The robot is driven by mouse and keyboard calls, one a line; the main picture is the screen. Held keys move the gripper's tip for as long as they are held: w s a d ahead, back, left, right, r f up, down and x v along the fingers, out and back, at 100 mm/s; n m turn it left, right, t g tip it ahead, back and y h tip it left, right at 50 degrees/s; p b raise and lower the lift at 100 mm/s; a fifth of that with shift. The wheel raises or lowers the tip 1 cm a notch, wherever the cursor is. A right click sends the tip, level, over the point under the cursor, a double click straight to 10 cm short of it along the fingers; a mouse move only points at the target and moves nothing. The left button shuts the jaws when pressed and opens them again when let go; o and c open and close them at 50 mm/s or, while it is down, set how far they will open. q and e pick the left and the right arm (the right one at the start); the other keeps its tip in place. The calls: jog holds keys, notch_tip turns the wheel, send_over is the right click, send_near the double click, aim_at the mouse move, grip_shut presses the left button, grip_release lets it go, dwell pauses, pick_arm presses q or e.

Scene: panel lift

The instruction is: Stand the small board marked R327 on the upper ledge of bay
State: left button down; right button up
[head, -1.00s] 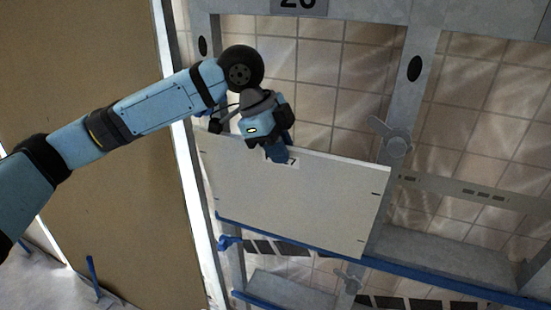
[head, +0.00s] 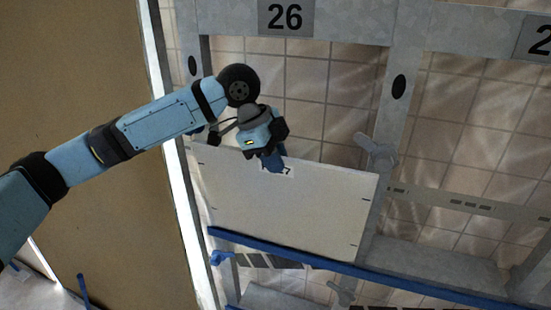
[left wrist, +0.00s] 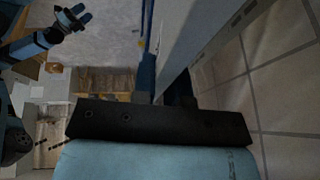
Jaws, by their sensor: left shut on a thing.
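My left gripper (head: 272,160) is shut on the top edge of a pale board (head: 285,205). The board's white label (head: 290,171) is partly hidden by the fingers; only a final 7 reads. The board hangs upright, slightly tilted in the picture, in the bay with plate 26 (head: 286,17). Its lower edge lies along the blue-fronted upper ledge (head: 400,280); I cannot tell whether it rests on it. In the left wrist view the board (left wrist: 195,40) shows edge-on. My right gripper (left wrist: 75,18) shows small there, with its fingers apart and empty.
A grey turn-latch (head: 376,152) sits on the post just right of the board. A second latch (head: 343,291) is below the ledge. A large brown panel (head: 90,70) stands at the left. The ledge right of the post is clear.

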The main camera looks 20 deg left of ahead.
pick_arm(q)
jog(key=shift+w+d+r+g+p, duration=0.1)
jog(key=shift+w+r+g+p, duration=0.05)
jog(key=shift+w+p, duration=0.4)
jog(key=shift+w+r+g+p, duration=0.15)
jog(key=shift+w+p, duration=0.2)
jog(key=shift+p, duration=0.3)
jog(key=shift+w, duration=0.65)
jog(key=shift+w+g, duration=0.3)
jog(key=shift+f, duration=1.35)
dwell(2.8)
jog(key=shift+w, duration=0.15)
dwell(0.5)
dwell(0.5)
